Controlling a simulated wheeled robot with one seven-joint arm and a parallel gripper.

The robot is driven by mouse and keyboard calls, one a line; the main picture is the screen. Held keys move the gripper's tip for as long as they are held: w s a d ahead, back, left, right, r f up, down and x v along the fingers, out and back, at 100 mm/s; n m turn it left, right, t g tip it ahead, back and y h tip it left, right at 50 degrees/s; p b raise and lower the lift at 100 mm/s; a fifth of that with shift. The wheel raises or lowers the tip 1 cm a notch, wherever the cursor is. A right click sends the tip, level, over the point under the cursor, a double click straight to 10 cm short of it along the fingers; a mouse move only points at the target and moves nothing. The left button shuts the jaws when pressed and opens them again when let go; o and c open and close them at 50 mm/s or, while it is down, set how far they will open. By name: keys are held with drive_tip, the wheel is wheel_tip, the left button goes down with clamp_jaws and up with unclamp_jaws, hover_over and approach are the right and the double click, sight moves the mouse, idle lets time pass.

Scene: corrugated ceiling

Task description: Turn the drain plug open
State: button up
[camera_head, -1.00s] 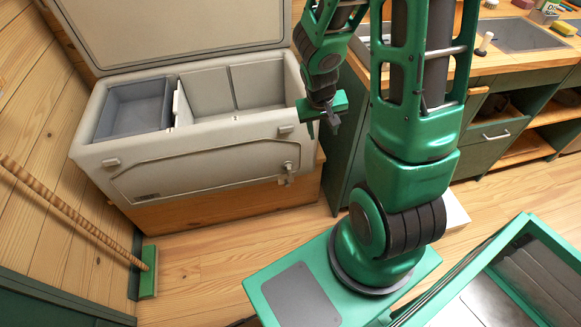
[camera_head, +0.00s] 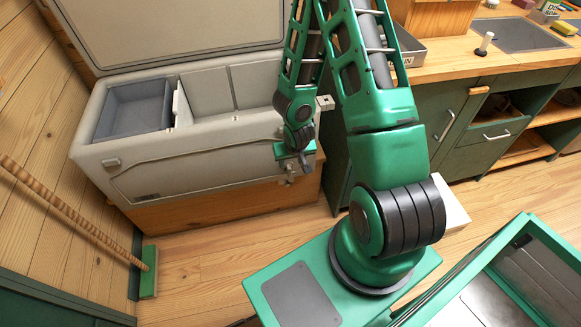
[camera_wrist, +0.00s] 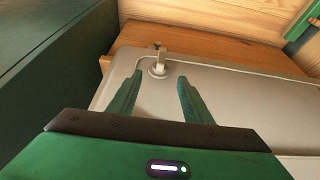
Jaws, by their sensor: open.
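The drain plug (camera_wrist: 159,68) shows in the wrist view as a small metal fitting with an upright tab on the front of the beige cooler (camera_wrist: 235,90). My gripper (camera_wrist: 156,85) is open and empty, its two green fingers pointing at the plug from a short distance, one finger to each side of its line. In the head view my gripper (camera_head: 292,160) is in front of the lower right of the cooler's front face (camera_head: 200,165). The plug is partly hidden there behind the gripper.
The cooler's lid (camera_head: 180,25) stands open, with a grey tray (camera_head: 135,108) inside. A green cabinet (camera_head: 400,135) with a wooden counter stands to the right. A broom (camera_head: 75,215) leans at the left. The wooden floor (camera_head: 215,260) before the cooler is partly clear.

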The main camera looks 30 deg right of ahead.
sight(289, 167)
drive_tip(key=x, duration=0.9)
drive_tip(key=shift+s, duration=0.1)
drive_tip(key=shift+c, duration=0.6)
drive_tip(key=c, duration=0.9)
